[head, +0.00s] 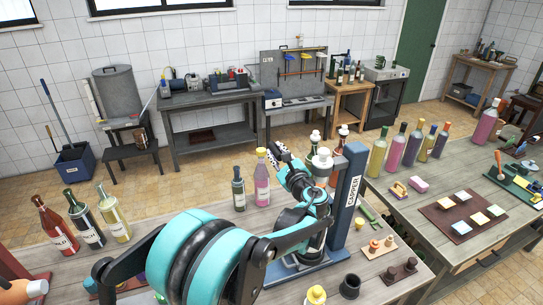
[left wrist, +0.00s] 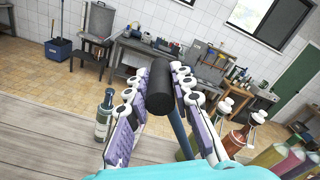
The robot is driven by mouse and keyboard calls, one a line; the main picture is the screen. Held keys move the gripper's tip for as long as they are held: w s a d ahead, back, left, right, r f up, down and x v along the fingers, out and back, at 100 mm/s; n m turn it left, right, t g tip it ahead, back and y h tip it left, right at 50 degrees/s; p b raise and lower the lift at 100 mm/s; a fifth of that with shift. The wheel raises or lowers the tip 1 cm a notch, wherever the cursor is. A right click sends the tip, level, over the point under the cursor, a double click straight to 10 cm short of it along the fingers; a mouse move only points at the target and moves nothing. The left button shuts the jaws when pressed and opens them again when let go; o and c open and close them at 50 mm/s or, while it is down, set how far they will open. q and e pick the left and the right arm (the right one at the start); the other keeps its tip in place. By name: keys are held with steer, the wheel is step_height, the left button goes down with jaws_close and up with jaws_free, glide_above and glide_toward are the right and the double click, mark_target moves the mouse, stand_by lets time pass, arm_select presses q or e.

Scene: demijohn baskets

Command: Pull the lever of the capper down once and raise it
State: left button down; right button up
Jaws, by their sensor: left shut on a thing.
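The capper (head: 352,185) is a blue upright post with a white label, on a blue base (head: 300,268) on the near table. My left gripper (head: 284,157) is beside the upper part of the post. In the left wrist view, the left gripper's fingers (left wrist: 160,90) are closed around the black grip of the lever (left wrist: 159,72), and a blue-grey rod (left wrist: 178,128) runs down from it. In the head view my fingers and arm hide most of the lever and the middle of the capper. My right gripper is not in view.
A small dark bottle (head: 238,190) and a pink bottle (head: 262,180) stand left of the capper. Several bottles stand at the table's left. A yellow-capped item (head: 315,295) and a black cup (head: 350,286) are in front. A second table with bottles is at right.

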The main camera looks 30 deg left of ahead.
arm_select(q)
steer(key=shift+w+r, duration=0.15)
steer(key=shift+r, duration=0.1)
steer(key=c, duration=1.3)
jaws_free()
steer(key=shift+d, duration=0.2)
steer(key=shift+f, duration=0.1)
steer(key=shift+s+d, duration=0.25)
steer(key=v, duration=1.1)
